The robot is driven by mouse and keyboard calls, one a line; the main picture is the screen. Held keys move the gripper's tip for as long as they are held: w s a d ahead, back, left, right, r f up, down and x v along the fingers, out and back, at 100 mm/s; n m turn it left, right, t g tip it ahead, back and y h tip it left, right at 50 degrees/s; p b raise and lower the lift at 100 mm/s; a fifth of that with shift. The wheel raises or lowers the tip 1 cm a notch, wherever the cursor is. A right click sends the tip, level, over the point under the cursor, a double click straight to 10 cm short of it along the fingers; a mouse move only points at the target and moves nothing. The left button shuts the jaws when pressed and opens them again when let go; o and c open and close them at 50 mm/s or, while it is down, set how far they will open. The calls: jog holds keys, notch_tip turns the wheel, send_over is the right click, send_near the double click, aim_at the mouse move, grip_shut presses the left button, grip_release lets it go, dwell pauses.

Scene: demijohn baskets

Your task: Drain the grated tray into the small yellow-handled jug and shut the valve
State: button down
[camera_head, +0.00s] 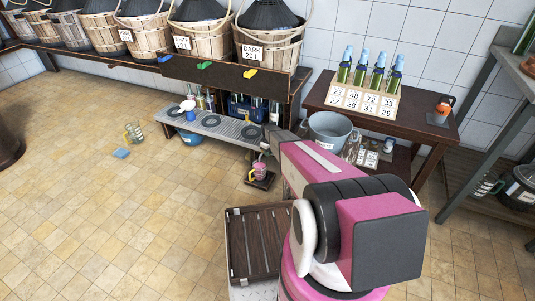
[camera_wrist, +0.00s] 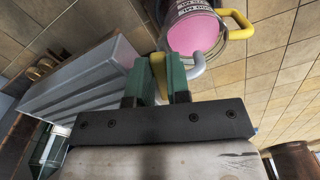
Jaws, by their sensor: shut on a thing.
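The grey grated tray (camera_head: 215,126) with round grates runs below the basket bench. Its grey side (camera_wrist: 85,80) fills the left of the wrist view. My gripper (camera_wrist: 158,85) is shut on a yellow valve lever (camera_wrist: 157,68) beside the tray; my arm hides the gripper in the head view. A small grey curved spout (camera_wrist: 197,66) is just right of the fingers. Its end is close to the mouth of the small jug (camera_wrist: 197,28), which holds pink liquid and has a yellow handle (camera_wrist: 237,22). The jug (camera_head: 258,170) stands on a dark square base (camera_head: 259,181) on the floor.
A blue-grey tub (camera_head: 331,131) and a dark table (camera_head: 425,129) with bottles stand at right. The left floor is mostly free.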

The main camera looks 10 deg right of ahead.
dwell(0.3)
jog(key=c, duration=1.1)
grip_release()
jog(key=shift+w+d, duration=0.1)
jog(key=shift+w+d, duration=0.1)
